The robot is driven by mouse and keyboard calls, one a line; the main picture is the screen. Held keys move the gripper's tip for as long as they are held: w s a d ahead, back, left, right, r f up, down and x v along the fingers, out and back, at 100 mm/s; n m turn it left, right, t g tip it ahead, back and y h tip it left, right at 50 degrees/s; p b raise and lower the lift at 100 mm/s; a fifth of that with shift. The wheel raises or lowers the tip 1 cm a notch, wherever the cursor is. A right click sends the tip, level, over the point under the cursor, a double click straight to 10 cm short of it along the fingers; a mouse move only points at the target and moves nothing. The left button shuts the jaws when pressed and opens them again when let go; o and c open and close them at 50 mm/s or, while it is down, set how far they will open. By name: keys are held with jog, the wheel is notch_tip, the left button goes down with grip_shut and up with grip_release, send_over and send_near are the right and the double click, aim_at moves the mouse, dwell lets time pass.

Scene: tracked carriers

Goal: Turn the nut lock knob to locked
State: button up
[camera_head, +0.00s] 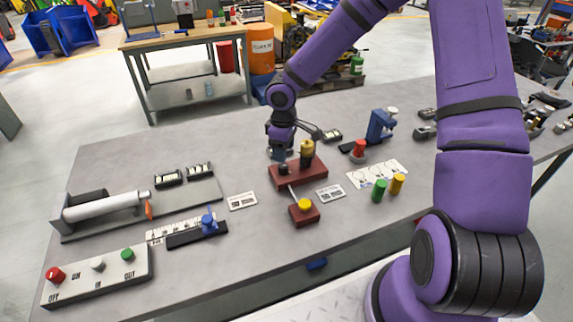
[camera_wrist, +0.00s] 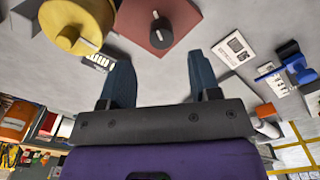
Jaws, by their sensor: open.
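A dark round knob (camera_wrist: 160,32) with a white pointer line sits on a red block (camera_wrist: 138,12) in the wrist view. A large yellow knob (camera_wrist: 72,22), also with a white line, is left of it. In the head view the red block (camera_head: 310,178) carries the dark knob (camera_head: 283,169) and the gold-yellow one (camera_head: 307,152). I cannot read which is the nut lock knob or its setting. My gripper (camera_wrist: 160,68) is open and empty, its fingers pointing toward the dark knob, apart from it. In the head view my gripper (camera_head: 282,149) is behind the block, fingertips partly hidden.
A smaller red block (camera_head: 304,216) with a yellow knob (camera_head: 305,204) stands in front, joined by a rod. Label plates (camera_head: 242,201) lie beside.

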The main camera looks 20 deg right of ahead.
aim_at(283, 165)
notch_tip(283, 165, down, 7)
jog(key=shift+a+r, duration=0.1)
jog(key=shift+c, duration=0.2)
jog(key=c, duration=0.9)
